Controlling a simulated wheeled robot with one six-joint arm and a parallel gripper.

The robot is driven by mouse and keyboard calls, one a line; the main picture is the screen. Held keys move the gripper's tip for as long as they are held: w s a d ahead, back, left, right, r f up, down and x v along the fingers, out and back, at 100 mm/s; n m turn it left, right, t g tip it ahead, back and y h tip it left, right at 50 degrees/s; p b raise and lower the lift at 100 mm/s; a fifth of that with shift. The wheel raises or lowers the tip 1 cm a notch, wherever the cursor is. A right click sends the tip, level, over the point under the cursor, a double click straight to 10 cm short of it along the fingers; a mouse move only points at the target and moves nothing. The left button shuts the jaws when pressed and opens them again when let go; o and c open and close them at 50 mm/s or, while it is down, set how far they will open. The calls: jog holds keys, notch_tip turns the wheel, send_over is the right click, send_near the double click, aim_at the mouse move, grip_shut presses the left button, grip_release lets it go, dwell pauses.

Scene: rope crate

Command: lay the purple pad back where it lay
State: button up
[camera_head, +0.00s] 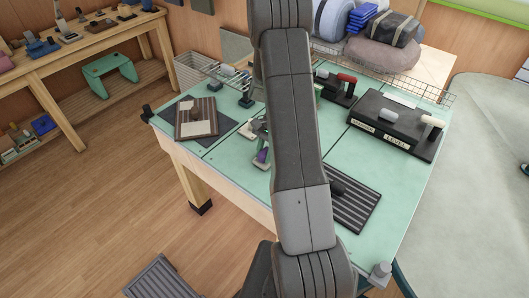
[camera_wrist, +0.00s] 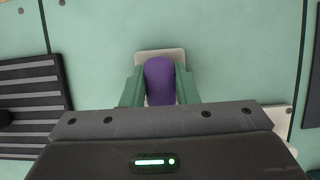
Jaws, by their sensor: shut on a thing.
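The purple pad (camera_wrist: 160,82) is between the two green fingers of my gripper (camera_wrist: 160,90) in the wrist view. The fingers are shut on its sides. A pale, rounded plate (camera_wrist: 160,54) shows behind the pad, over the green table top; I cannot tell whether the pad touches it. In the head view a small bit of the purple pad (camera_head: 262,156) shows beside my arm, near the table's front edge. My arm hides much of the middle of the table there.
On the green table (camera_head: 225,158), a striped dark mat (camera_head: 355,205) lies right of my arm; it also shows in the wrist view (camera_wrist: 30,75). A black box marked LEVEL (camera_head: 395,125) stands at the right. A striped board (camera_head: 187,121) lies at the left.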

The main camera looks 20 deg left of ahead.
jog(key=shift+f, duration=0.2)
jog(key=o, duration=1.1)
jog(key=b+v, duration=0.2)
jog(key=v, duration=1.1)
jog(key=shift+r, duration=0.4)
jog(key=shift+w+d, duration=0.1)
